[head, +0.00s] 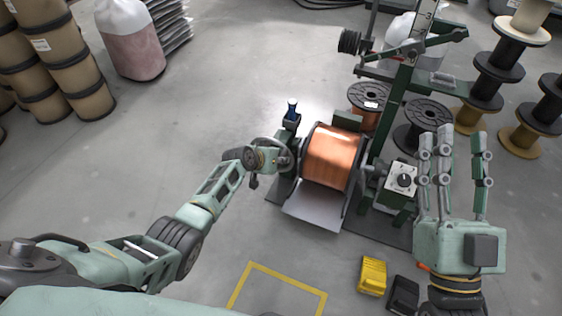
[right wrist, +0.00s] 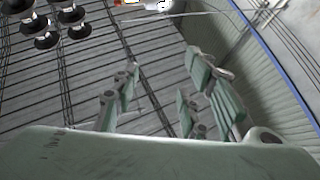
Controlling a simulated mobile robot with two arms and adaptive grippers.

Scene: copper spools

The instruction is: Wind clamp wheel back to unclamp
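The clamp wheel (head: 279,151) is a grey rimmed handwheel on the left side of the winding machine in the head view. A large copper spool (head: 333,157) sits in the machine to the right of the wheel. My left gripper (head: 270,160) is at the wheel, seemingly touching it; its fingers are mostly hidden behind its own wrist and the wheel, so their grip does not show. My right gripper (head: 452,152) is raised at the right with its fingers spread and nothing between them. The right wrist view shows the same open fingers (right wrist: 160,95).
A control box with a black knob (head: 404,180) stands right of the spool. A yellow case (head: 372,275) and a black one (head: 404,294) lie on the floor in front. Stacked reels (head: 487,85) stand at the right, brown drums (head: 50,60) at the left.

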